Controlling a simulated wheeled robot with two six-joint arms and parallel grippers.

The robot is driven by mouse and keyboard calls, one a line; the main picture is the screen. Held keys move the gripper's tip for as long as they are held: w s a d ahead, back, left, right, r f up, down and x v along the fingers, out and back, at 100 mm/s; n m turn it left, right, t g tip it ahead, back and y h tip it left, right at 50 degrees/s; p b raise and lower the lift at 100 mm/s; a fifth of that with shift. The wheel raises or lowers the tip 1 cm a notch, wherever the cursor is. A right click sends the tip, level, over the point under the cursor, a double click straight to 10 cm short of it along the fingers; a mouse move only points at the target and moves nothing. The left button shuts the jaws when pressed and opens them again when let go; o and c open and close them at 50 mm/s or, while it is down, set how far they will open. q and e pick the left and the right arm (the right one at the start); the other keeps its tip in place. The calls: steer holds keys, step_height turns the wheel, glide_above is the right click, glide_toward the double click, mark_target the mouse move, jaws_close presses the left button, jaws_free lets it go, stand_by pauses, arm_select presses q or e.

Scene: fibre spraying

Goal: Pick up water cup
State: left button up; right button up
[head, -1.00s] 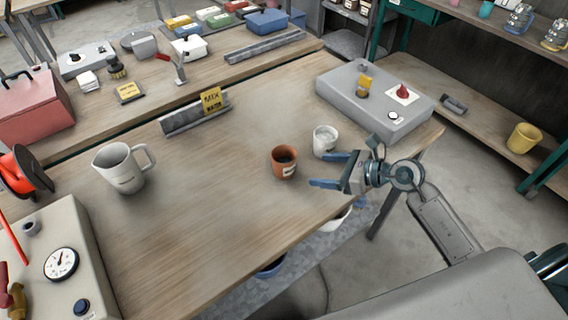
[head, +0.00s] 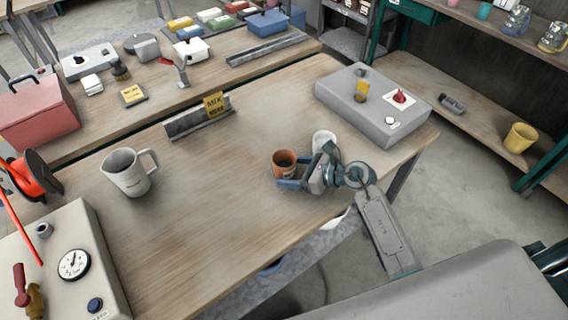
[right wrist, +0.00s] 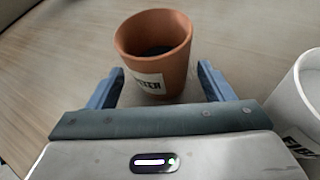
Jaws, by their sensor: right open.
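The water cup (head: 284,160) is a terracotta cup standing upright on the table, right of the middle in the head view. In the right wrist view the cup (right wrist: 155,50) shows dark contents and a white label, partly readable as "TER". My right gripper (head: 293,174) is open, low at the near side of the cup. In the right wrist view its blue fingers (right wrist: 160,78) lie to either side of the cup, with gaps showing. My left gripper is not in view.
A white cup (head: 324,138) labelled like "FIBER" stands close beside my right gripper, partly hidden by it; it also shows in the right wrist view (right wrist: 306,95). A grey box (head: 345,95) lies behind. A pitcher (head: 127,172) stands left. The middle tabletop is clear.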

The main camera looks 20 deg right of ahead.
steer(key=shift+w+a+f, duration=0.2)
steer(key=shift+w+a, duration=0.05)
steer(key=c, duration=1.1)
steer(key=shift+r, duration=0.1)
